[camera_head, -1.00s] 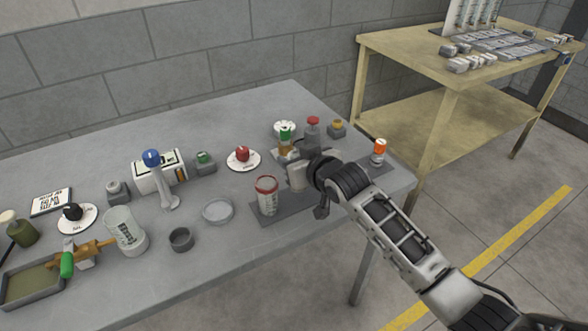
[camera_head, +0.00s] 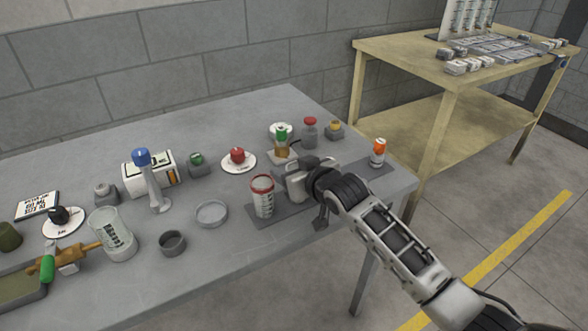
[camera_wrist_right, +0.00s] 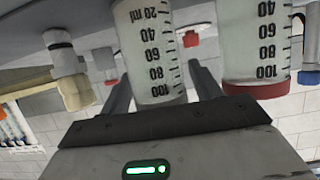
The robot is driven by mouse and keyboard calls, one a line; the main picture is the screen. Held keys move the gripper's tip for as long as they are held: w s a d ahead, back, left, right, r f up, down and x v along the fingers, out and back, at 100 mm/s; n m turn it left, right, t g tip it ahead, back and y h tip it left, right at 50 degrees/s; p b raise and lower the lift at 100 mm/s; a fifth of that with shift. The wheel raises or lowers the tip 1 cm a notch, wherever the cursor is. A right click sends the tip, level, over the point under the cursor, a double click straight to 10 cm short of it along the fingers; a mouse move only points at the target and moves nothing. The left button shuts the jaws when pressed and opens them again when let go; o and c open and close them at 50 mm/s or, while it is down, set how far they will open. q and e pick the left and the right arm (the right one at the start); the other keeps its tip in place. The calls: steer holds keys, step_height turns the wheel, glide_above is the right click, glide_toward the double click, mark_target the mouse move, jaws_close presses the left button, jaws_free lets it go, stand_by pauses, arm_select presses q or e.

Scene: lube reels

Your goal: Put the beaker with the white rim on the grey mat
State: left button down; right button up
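The grey mat (camera_head: 262,216) lies along the front right part of the table. My right gripper (camera_head: 297,185) is low over it, just right of a red-rimmed beaker (camera_head: 263,198) that stands on the mat. In the right wrist view, a clear graduated beaker with a pale rim (camera_wrist_right: 158,75) is between my right fingers (camera_wrist_right: 165,90), with a gap at the right finger. The red-rimmed beaker also shows there (camera_wrist_right: 258,55). In the head view my gripper largely hides the pale-rimmed beaker, so its contact with the mat is unclear. My left gripper is out of view.
An orange-capped bottle (camera_head: 378,153) stands at the mat's right end. A red-topped bottle (camera_head: 310,132) and a green-and-amber item (camera_head: 281,142) are behind the gripper. A shallow dish (camera_head: 211,214) and another graduated beaker (camera_head: 112,236) are to the left.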

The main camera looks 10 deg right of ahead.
steer(key=shift+r, duration=0.25)
steer(key=v, duration=1.1)
steer(key=s+d+f+m+g+h, duration=0.1)
steer(key=s+f+g, duration=0.1)
steer(key=s+f, duration=1.7)
steer(key=s, duration=0.2)
steer(key=shift+s+g+h+p, duration=0.25)
steer(key=shift+g+h+p, duration=0.05)
steer(key=shift+p, duration=0.05)
steer(key=shift+d, duration=0.15)
